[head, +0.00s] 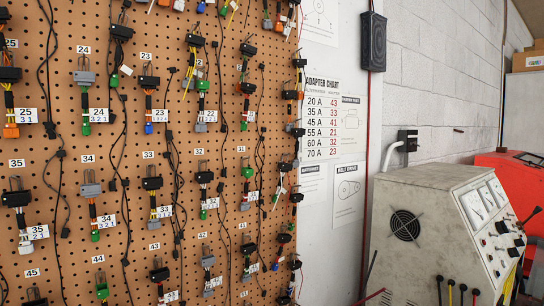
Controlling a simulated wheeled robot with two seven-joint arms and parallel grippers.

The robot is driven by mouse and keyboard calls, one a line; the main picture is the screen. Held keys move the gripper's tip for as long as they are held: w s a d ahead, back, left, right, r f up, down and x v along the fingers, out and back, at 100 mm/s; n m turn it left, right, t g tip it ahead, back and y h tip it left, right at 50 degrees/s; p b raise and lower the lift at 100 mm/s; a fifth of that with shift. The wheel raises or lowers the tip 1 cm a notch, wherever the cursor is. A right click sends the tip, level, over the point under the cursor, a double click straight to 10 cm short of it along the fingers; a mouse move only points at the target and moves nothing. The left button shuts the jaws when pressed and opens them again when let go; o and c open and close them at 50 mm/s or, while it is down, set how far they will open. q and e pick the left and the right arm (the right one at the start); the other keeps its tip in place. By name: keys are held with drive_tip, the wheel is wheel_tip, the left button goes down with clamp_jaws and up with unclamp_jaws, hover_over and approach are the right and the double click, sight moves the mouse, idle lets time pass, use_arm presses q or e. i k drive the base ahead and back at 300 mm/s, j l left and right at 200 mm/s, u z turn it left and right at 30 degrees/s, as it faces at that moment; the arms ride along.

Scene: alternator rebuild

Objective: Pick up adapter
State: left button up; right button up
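Many adapters hang on a pegboard (70,160) that fills the left half of the head view. Each is a short wire bundle with a connector at each end, and most carry white number tags. One grey-topped adapter (84,78) hangs under label 24. A dark-topped one (152,184) with yellow wires hangs under label 33. One with an orange lower plug (11,131) hangs at the left edge, with tag 25. Neither gripper is in view.
A grey test bench (440,225) with dials, knobs and levers stands at the right. A red machine (515,175) is behind it. A black speaker-like box (373,41) is on the wall. Dark cables hang between the adapter columns.

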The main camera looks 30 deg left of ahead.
sight(151, 83)
drive_tip(key=l+u, duration=0.15)
drive_tip(key=u, duration=1.55)
drive_tip(key=i+j, duration=0.1)
